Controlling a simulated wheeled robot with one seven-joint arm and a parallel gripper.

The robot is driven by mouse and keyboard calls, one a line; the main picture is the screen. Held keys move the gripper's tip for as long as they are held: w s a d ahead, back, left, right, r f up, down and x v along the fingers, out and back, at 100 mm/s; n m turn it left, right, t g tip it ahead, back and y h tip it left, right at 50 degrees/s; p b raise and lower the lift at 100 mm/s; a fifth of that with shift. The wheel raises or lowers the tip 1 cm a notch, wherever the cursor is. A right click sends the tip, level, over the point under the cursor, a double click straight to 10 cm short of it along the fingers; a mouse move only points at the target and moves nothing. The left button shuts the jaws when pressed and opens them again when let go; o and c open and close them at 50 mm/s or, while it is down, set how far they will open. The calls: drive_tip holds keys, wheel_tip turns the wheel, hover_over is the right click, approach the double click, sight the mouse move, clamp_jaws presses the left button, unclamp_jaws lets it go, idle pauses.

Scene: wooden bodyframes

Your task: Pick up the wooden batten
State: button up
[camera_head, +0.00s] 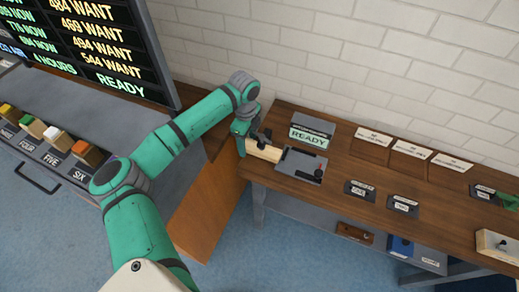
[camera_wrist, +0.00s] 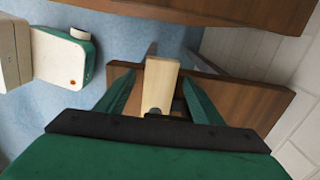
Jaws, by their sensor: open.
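The wooden batten (camera_head: 263,151) is a pale block at the left end of the workbench, beside a grey fixture plate (camera_head: 300,166). My gripper (camera_head: 246,143) is over its left end. In the wrist view the batten (camera_wrist: 159,84) stands lengthwise between the two green fingers of my gripper (camera_wrist: 158,92). The fingers are open, with a gap visible on each side of the batten. Part of the batten's near end is hidden by my gripper's body.
The wooden workbench (camera_head: 338,178) runs right along a white brick wall. A small READY display (camera_head: 310,137) stands behind the fixture. A brown panel (camera_head: 207,212) stands at the bench's left end.

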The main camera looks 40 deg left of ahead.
drive_tip(key=shift+f, duration=0.2)
drive_tip(key=shift+c, duration=0.2)
drive_tip(key=c, duration=1.2)
drive_tip(key=shift+o, duration=0.2)
drive_tip(key=shift+r, duration=0.15)
drive_tip(key=s+d, duration=0.4)
drive_tip(key=s, duration=1.3)
drive_tip(key=shift+s, duration=0.3)
drive_tip(key=shift+s+r, duration=0.1)
drive_tip(key=shift+s, duration=0.05)
drive_tip(key=s+d, duration=0.2)
drive_tip(key=s, duration=0.6)
